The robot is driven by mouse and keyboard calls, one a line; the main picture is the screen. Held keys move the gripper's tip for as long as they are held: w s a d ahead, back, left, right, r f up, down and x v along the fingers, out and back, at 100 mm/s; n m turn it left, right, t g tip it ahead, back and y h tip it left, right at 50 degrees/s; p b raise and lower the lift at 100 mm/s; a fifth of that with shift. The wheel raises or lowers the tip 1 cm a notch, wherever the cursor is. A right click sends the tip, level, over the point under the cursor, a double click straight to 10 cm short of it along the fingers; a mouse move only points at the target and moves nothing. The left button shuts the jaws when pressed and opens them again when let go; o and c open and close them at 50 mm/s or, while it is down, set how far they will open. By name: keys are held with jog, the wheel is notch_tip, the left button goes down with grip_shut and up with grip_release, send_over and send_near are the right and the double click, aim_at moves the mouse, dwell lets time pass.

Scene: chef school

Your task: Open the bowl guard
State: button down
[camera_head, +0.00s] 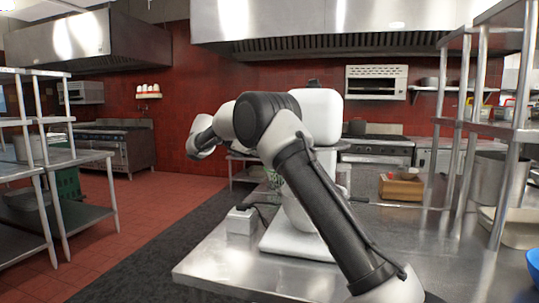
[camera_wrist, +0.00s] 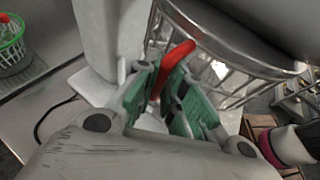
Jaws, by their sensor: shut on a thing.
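The white stand mixer (camera_head: 320,115) stands on the steel table, with its base (camera_head: 285,240) below; my arm covers much of it in the head view. In the wrist view, the bowl guard (camera_wrist: 235,62) is a curved cage of metal wires beside the mixer's pale column (camera_wrist: 112,35). A red handle (camera_wrist: 178,56) sticks out at the guard. My gripper (camera_wrist: 163,92), with green pads, is shut around the lower part of this red handle. The pads hide the gripped part. In the head view, my arm hides the guard and the handle.
The steel table (camera_head: 215,265) has a small pale box (camera_head: 241,220) left of the mixer. A wooden box (camera_head: 400,188) stands to the right. A metal pot (camera_head: 488,182) and a blue bowl (camera_head: 533,264) are at the far right. A green basket (camera_wrist: 12,45) shows in the wrist view.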

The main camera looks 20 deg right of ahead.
jog(key=shift+s+d+f, duration=0.1)
jog(key=shift+d+f, duration=0.05)
jog(key=c, duration=1.5)
grip_release()
jog(key=shift+d, duration=0.1)
jog(key=v, duration=0.7)
jog(key=shift+a, duration=0.25)
